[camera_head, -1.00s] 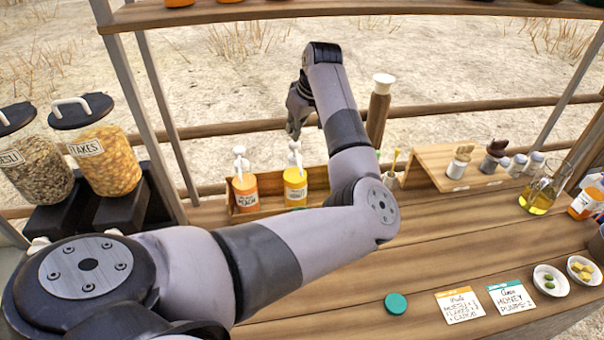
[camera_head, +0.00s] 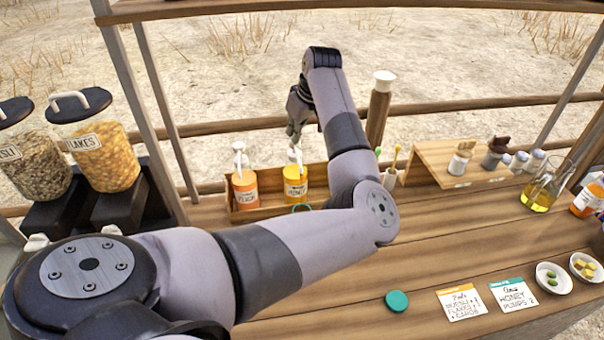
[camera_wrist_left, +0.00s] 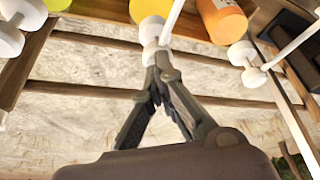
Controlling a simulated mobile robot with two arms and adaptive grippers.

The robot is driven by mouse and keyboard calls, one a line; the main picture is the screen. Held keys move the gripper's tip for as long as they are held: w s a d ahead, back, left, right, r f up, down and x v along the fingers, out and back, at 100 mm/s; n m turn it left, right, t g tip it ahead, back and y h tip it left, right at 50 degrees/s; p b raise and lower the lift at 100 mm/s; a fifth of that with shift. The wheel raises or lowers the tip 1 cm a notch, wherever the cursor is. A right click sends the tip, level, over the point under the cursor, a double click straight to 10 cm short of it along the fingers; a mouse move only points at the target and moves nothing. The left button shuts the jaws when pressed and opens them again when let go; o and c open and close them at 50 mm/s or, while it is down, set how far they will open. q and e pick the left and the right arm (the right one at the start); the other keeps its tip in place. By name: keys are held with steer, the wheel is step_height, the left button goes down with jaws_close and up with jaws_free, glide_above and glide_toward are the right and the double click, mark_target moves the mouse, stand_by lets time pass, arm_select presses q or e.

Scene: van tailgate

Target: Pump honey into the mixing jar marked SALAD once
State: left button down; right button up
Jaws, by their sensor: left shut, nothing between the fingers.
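The honey bottle (camera_head: 295,187) is orange-yellow with a white pump and stands in a wooden rack at the back of the counter. My left gripper (camera_head: 294,138) is shut and empty, right above its pump head. In the left wrist view the shut fingertips (camera_wrist_left: 160,60) are at the white pump head (camera_wrist_left: 151,30), seemingly touching or very close; the bottle body (camera_wrist_left: 150,8) is behind. No SALAD mark is readable. My right gripper is out of view.
An orange peach bottle (camera_head: 245,190) stands left of the honey. A teal lid (camera_head: 397,301) and two order cards (camera_head: 461,302) lie on the counter. Small jars stand on a wooden riser (camera_head: 450,180) at right. Dispensers of flakes (camera_head: 105,158) and muesli stand left.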

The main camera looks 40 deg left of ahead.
arm_select(q)
steer(key=shift+f, duration=0.55)
steer(key=shift+r, duration=0.35)
steer(key=shift+r+p, duration=0.7)
steer(key=shift+r, duration=0.35)
steer(key=shift+r, duration=0.1)
